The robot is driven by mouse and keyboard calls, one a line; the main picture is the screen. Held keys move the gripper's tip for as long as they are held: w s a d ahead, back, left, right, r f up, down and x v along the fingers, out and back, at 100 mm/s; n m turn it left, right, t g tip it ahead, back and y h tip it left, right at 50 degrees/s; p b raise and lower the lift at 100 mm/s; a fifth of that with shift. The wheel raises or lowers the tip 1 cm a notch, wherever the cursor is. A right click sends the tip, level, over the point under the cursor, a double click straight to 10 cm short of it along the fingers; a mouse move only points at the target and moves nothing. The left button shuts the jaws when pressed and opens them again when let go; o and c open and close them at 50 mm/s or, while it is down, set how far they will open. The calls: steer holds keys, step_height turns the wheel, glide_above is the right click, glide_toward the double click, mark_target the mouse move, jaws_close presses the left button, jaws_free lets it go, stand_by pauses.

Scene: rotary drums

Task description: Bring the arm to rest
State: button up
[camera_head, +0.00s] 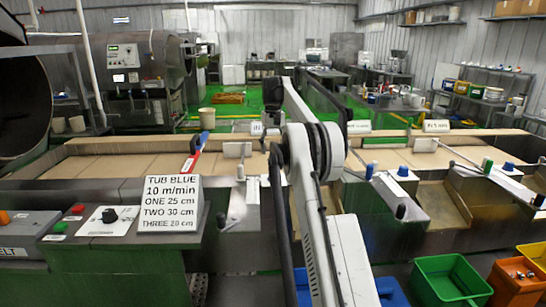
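My arm rises from the bottom centre of the head view, with a white lower link and a large black-and-white joint at mid-picture. From this joint a thinner white link reaches up and away to the left. A small dark part at its far end looks like my gripper (271,92). It is too small and partly hidden for its fingers to be made out. I see nothing clearly held. The arm stands over the near side of the long belt (110,163), in front of the middle of the line.
A red-and-blue bar (198,150) crosses the belt. Side chutes (442,204) lie to the right. Green (450,280) and orange (515,283) bins stand at lower right. A large drum machine (138,75) stands behind.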

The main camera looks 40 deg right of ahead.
steer(key=shift+r, duration=0.2)
stand_by(0.5)
steer(key=s+a+r+n+t, duration=0.1)
steer(key=a+r, duration=0.4)
steer(key=a, duration=0.2)
steer(key=s+a+r+t, duration=0.15)
steer(key=a+r, duration=0.25)
steer(key=a, duration=0.4)
steer(key=s+a+r+n+h, duration=0.1)
steer(key=s+a+r, duration=0.2)
steer(key=s+a, duration=0.8)
steer(key=s+a+f+n+t+b, duration=0.1)
steer(key=s+a+f+t, duration=0.25)
steer(key=s+a, duration=1)
steer(key=s+a+f+n+t+y, duration=0.1)
steer(key=s+a+f, duration=0.7)
steer(key=s+f, duration=0.4)
steer(key=shift+s+f, duration=0.3)
steer(key=shift+s, duration=0.55)
